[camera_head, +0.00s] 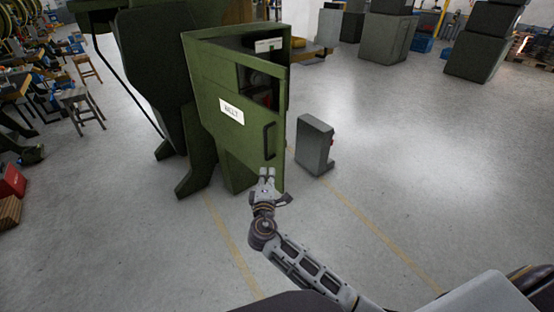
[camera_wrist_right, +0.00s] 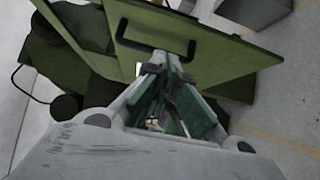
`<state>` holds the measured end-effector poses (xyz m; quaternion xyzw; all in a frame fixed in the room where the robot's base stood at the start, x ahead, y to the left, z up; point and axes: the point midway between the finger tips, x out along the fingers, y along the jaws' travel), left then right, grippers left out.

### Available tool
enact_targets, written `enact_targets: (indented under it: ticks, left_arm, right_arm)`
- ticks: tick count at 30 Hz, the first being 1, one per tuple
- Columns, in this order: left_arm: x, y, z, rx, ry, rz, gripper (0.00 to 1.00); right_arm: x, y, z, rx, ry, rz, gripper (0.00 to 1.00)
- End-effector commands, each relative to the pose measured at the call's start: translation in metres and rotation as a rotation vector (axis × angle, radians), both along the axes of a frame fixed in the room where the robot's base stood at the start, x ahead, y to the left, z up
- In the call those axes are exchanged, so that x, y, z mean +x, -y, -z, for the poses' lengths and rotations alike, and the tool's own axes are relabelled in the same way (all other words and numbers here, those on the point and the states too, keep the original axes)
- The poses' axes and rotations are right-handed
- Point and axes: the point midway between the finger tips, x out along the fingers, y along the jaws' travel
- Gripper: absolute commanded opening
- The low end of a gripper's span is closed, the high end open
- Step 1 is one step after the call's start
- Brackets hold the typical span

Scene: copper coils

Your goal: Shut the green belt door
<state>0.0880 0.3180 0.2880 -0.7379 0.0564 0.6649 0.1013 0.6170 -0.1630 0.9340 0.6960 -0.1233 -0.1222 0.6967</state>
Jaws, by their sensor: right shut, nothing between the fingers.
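The green belt door (camera_head: 240,135) carries a white "BELT" label (camera_head: 231,111) and a black bar handle (camera_head: 269,140). It stands open at an angle from the green machine, with dark interior showing through its upper opening. In the right wrist view the door's green panel (camera_wrist_right: 225,50) and its black handle (camera_wrist_right: 156,47) lie just beyond the fingers. My right gripper (camera_head: 266,172) is shut and empty, just below the handle, close to the door's lower part; whether it touches the door is unclear. My left gripper is not in view.
A grey box-shaped unit (camera_head: 315,145) stands on the floor just right of the door. The green machine (camera_head: 160,75) stands behind and left. Stools and benches (camera_head: 82,103) are at the far left, dark cabinets (camera_head: 387,38) at the back. Floor at right is clear.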

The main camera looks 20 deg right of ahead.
Motion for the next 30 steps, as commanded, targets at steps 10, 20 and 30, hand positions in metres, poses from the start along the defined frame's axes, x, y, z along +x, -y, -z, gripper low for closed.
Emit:
enact_targets:
  ticks: [10, 20, 30]
  left_arm:
    - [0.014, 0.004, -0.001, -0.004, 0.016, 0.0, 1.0]
    - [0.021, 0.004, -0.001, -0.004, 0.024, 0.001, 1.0]
    - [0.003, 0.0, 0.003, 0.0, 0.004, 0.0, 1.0]
  right_arm:
    - [0.0, 0.0, -0.001, -0.001, 0.002, 0.0, 0.0]
    - [0.012, 0.004, -0.002, -0.001, 0.003, 0.001, 0.0]
    - [0.043, 0.016, -0.001, -0.001, 0.003, 0.001, 0.0]
